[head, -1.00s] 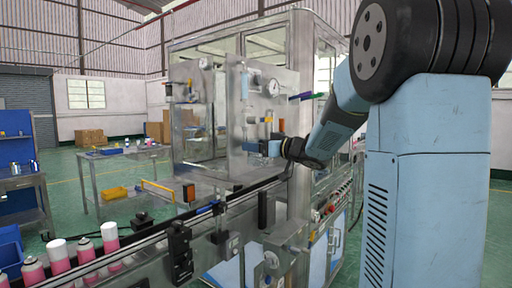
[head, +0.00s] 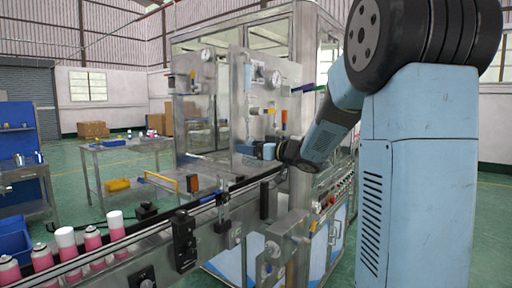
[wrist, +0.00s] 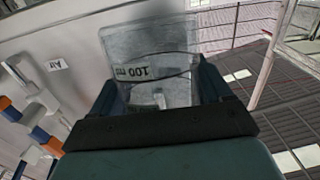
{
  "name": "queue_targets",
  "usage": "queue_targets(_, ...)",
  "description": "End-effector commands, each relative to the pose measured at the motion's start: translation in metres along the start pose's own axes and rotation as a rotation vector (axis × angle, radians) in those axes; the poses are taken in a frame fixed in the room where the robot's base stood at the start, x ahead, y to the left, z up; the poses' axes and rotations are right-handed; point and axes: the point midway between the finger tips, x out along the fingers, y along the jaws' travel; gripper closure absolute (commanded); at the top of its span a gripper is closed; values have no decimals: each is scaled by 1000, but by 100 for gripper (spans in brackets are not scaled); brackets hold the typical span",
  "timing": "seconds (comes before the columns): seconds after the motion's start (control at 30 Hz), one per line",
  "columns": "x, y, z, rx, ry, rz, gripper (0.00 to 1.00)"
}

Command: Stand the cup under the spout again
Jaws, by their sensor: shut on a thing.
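A clear cup (wrist: 155,55) with a "100 ml" mark fills the top middle of the wrist view, and the mark reads upside down there. My gripper (wrist: 160,95) is shut on it, with one dark finger on each side. In the head view my gripper (head: 268,151) is in front of the steel machine panel, and the cup's pale form (head: 249,149) is small and hard to make out. A thin vertical tube (head: 248,78) is on the panel above. I cannot tell which fitting is the spout, or whether the cup touches anything.
The steel panel (head: 232,125) carries a gauge (head: 276,77) and colored fittings close to my gripper. A conveyor (head: 150,240) with several pink cans (head: 93,240) runs below. A side table (head: 128,148) stands at the left.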

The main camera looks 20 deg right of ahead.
Motion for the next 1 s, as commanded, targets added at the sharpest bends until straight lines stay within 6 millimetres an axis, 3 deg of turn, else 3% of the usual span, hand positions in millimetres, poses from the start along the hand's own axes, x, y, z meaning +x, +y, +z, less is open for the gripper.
queue_targets(1.0,6,16,-3,4,5,24,100)
